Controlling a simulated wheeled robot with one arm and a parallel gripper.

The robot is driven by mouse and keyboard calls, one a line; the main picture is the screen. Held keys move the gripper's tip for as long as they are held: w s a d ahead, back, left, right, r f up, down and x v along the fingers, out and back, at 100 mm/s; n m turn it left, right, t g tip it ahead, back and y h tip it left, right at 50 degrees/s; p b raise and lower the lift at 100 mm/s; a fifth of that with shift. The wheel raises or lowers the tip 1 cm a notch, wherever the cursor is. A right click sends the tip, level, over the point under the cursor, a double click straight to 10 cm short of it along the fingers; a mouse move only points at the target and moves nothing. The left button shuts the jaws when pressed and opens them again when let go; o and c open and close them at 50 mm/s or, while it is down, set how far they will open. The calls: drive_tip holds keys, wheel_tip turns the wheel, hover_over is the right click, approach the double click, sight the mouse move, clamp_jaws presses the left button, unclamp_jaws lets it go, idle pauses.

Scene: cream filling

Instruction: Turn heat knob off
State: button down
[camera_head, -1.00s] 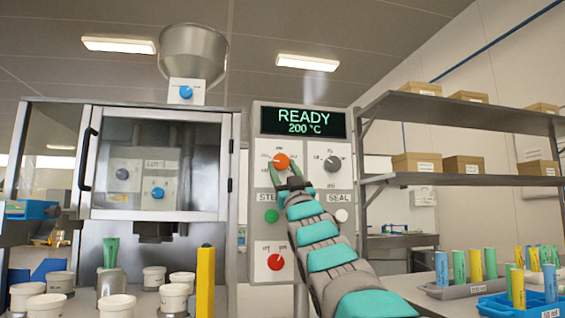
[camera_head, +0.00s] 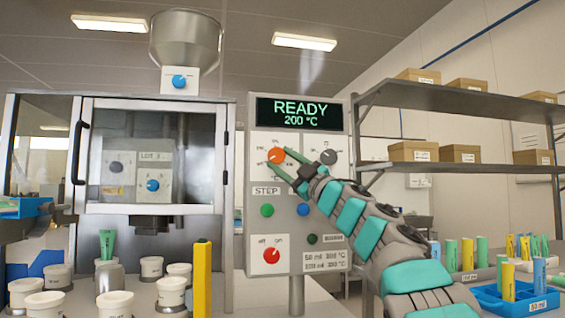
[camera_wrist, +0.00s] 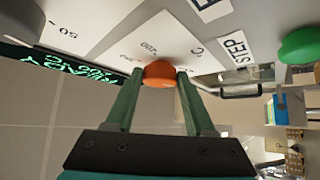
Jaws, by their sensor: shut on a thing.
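The control panel (camera_head: 262,190) stands in the middle of the head view, with a display (camera_head: 299,112) reading READY, 200 °C. The orange knob (camera_head: 276,155) sits at the panel's upper left, below the display. My gripper (camera_head: 284,166) reaches in from the lower right, with its green fingers at the orange knob. In the wrist view my gripper (camera_wrist: 160,80) is shut on the orange knob (camera_wrist: 159,73), one finger on each side. The fingers cover part of the knob, so I cannot tell exactly where it points.
A glass-doored machine (camera_head: 150,180) stands left, with white cups (camera_head: 152,268) and a yellow post (camera_head: 202,278) below. Shelves (camera_head: 440,100) stand right.

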drive_tip(key=shift+n, duration=0.3)
drive_tip(key=shift+c, duration=1.3)
unclamp_jaws()
drive_tip(key=b+v, duration=0.2)
drive_tip(key=v, duration=0.5)
drive_tip(key=shift+s+d, duration=0.25)
drive_tip(key=shift+d, duration=0.05)
drive_tip(key=shift+f, duration=0.1)
